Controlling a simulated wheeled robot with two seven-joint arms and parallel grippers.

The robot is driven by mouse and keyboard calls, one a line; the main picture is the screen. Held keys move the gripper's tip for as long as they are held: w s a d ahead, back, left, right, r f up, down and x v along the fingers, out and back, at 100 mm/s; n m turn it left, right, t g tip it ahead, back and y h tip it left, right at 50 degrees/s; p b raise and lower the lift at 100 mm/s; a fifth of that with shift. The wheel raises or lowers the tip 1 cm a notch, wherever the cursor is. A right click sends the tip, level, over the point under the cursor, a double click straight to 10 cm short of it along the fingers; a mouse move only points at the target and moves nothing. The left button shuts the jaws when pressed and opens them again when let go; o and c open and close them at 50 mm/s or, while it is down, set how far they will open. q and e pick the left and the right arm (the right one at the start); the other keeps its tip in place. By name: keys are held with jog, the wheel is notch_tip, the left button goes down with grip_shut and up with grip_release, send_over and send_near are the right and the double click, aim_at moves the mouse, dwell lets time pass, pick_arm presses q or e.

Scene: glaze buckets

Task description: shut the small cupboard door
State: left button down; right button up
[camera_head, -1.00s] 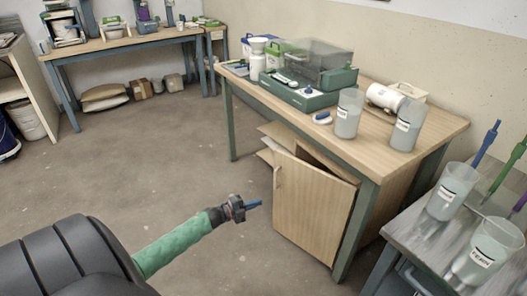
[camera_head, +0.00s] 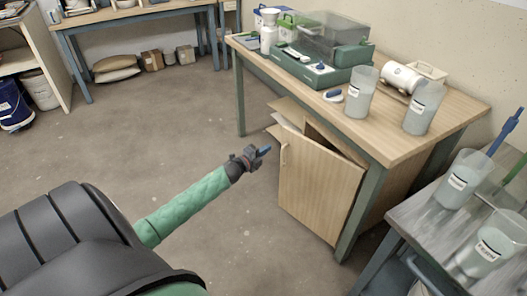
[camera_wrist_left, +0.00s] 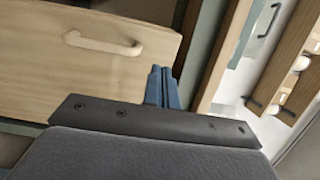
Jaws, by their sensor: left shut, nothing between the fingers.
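The small cupboard door (camera_head: 318,190) is light wood and stands ajar under the wooden table, its free left edge swung out from the cupboard (camera_head: 400,182). A pale handle (camera_head: 284,155) sits near its upper left edge; the handle also shows in the left wrist view (camera_wrist_left: 103,43). My left gripper (camera_head: 265,150), with blue fingers, is shut and empty, just left of the handle in the head view. In the left wrist view the fingers (camera_wrist_left: 162,86) are together, in front of the door's edge. I cannot tell whether they touch it. My right gripper is not in view.
The wooden table (camera_head: 440,122) carries a green machine (camera_head: 320,70), beakers (camera_head: 423,107) and a white jar. A grey side table (camera_head: 420,225) with beakers stands at the lower right. Folded sheets (camera_head: 290,112) stick out behind the door.

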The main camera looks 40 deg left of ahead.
aim_at(286, 136)
pick_arm(q)
jog(key=w, duration=0.3)
jog(key=w+d, duration=0.1)
jog(key=w, duration=0.6)
jog(key=shift+d, duration=0.15)
jog(key=shift+w, duration=0.25)
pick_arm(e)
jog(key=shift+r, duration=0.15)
